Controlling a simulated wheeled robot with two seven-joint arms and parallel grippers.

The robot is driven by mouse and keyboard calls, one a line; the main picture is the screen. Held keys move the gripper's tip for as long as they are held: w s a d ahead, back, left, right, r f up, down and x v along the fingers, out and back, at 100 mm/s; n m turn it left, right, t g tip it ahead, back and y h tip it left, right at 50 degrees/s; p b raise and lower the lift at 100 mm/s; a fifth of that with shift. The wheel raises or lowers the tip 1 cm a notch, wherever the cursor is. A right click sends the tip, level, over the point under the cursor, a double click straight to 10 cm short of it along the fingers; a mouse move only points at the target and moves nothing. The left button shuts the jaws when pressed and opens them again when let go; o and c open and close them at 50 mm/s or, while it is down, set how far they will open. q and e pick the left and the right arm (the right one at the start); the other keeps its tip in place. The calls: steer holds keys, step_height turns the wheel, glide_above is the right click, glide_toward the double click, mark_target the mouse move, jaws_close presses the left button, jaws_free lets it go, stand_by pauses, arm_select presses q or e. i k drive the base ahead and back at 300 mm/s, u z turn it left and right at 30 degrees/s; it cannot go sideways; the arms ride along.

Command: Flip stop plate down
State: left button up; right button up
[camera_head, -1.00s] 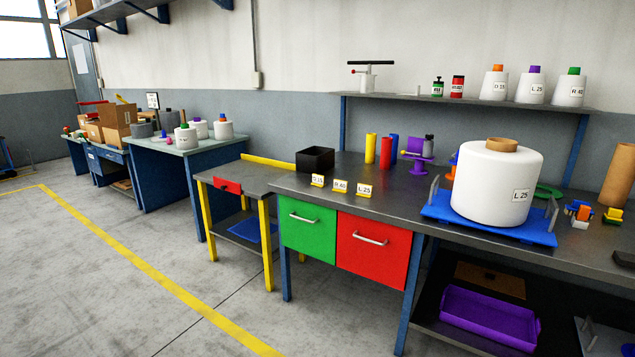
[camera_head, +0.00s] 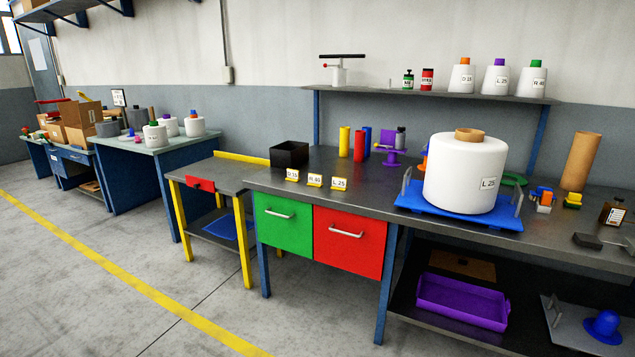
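No part is clearly marked as the stop plate, so I cannot tell which one it is. A red plate (camera_head: 201,184) is on the front edge of the small table with yellow legs. A yellow strip (camera_head: 241,158) stands along that table's back edge. On the main bench, a blue tray (camera_head: 462,219) has upright grey end pieces, one at its left (camera_head: 406,181) and one at its right (camera_head: 518,203). A large white bobbin (camera_head: 466,172) labelled L 25 stands upright on the tray. Neither of my grippers is in view.
The main bench (camera_head: 350,202) has green and red drawers at its front. A black box (camera_head: 289,154), small yellow label stands and coloured cylinders stand on it. A purple bin (camera_head: 462,301) is on the lower shelf. The floor (camera_head: 90,290) at left is open.

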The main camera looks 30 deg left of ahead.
mark_target(198, 185)
steer(key=u, duration=1.65)
